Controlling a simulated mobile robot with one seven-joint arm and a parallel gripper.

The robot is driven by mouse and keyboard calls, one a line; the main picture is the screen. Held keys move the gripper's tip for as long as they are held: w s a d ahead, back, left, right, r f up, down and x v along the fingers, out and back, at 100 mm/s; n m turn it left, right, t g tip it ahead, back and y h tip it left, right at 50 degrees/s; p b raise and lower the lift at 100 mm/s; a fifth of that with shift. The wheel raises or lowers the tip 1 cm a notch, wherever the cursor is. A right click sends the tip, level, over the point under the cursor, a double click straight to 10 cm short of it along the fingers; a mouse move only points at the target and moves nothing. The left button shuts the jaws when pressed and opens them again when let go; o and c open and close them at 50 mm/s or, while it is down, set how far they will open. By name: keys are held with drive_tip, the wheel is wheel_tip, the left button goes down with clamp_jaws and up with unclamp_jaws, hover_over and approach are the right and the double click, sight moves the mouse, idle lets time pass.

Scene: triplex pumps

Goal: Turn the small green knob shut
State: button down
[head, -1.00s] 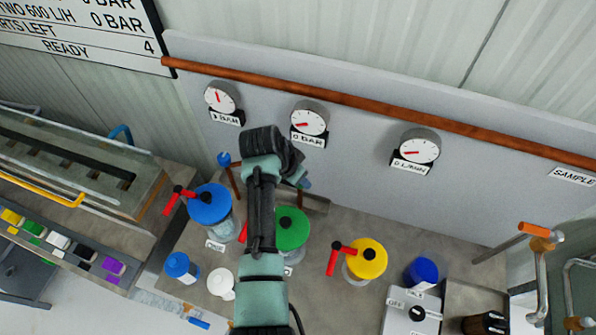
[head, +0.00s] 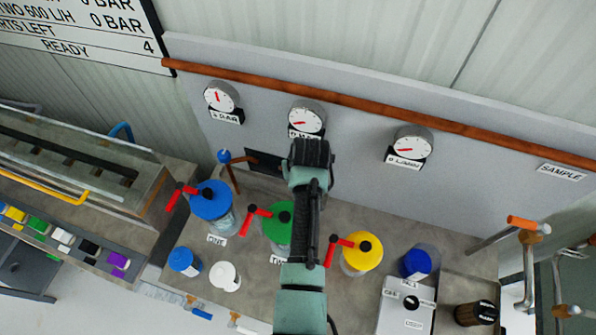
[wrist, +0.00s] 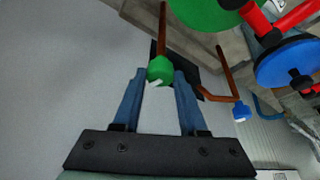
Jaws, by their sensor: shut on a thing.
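The small green knob (wrist: 160,70) shows in the wrist view at the end of a brown stem. It sits between the tips of my blue gripper fingers (wrist: 160,78), which are shut on it. A white mark shows on the knob's lower edge. In the head view my arm hides the knob and my fingers, in front of the dark opening at the foot of the back panel.
A blue knob on a bent brown pipe (head: 224,157) stands to the left. Blue (head: 211,201), green (head: 279,219) and yellow (head: 362,251) capped pumps with red handles stand along the bench. Gauges line the panel above; a grey switch box (head: 407,307) stands at front right.

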drive_tip(key=shift+d+n+y+b, duration=0.1)
drive_tip(key=shift+n+y+b, duration=0.4)
drive_tip(key=shift+n, duration=1)
drive_tip(key=shift+g, duration=0.3)
drive_tip(key=shift+c, duration=2.2)
unclamp_jaws()
drive_tip(key=b+v, duration=0.2)
drive_tip(key=v, duration=1.1)
drive_tip(key=shift+d, duration=0.15)
